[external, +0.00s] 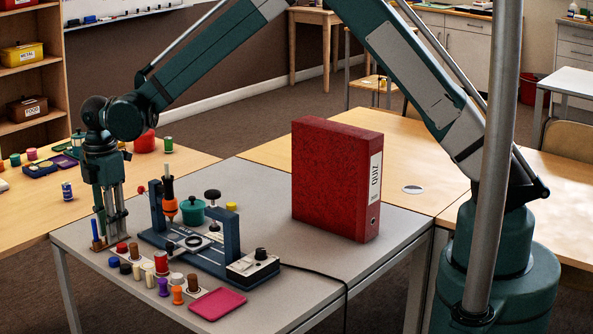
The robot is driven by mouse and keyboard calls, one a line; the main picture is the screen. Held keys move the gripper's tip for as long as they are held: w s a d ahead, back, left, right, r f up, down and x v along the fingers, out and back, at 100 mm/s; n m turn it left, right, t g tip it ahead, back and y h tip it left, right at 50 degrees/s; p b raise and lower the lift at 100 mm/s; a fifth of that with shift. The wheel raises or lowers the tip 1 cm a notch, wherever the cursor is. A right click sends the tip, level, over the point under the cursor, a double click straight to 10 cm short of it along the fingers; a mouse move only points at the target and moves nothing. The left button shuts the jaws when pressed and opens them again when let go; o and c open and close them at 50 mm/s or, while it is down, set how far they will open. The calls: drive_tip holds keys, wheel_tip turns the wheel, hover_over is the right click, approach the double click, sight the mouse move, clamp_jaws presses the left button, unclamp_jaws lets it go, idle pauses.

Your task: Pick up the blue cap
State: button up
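A small blue cap (114,262) lies at the left end of a group of small coloured caps and cylinders on the grey table (262,190). A slim upright blue piece (95,229) stands further back, at the left side of my gripper; I cannot tell whether it is a cap or whether it touches the fingers. My gripper (112,233) points down at the table's left edge, a little behind the small blue cap. Its fingers are small and overlap in this view, so their opening is unclear.
A teal and grey device (210,250) with an upright orange-handled tool (169,200) stands right of my gripper. A pink tray (217,303) lies in front. A red binder (330,180) stands further right. Bare table lies between device and binder.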

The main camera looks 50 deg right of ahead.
sight(114, 259)
drive_tip(key=shift+f, duration=1.2)
drive_tip(key=shift+a+f+b, duration=0.15)
drive_tip(key=shift+f+b, duration=0.8)
drive_tip(key=shift+f, duration=1.65)
drive_tip(key=c, duration=0.4)
drive_tip(key=shift+o, duration=0.2)
drive_tip(key=shift+r, duration=0.1)
wheel_tip(114, 259, up, 10)
drive_tip(key=p, duration=0.2)
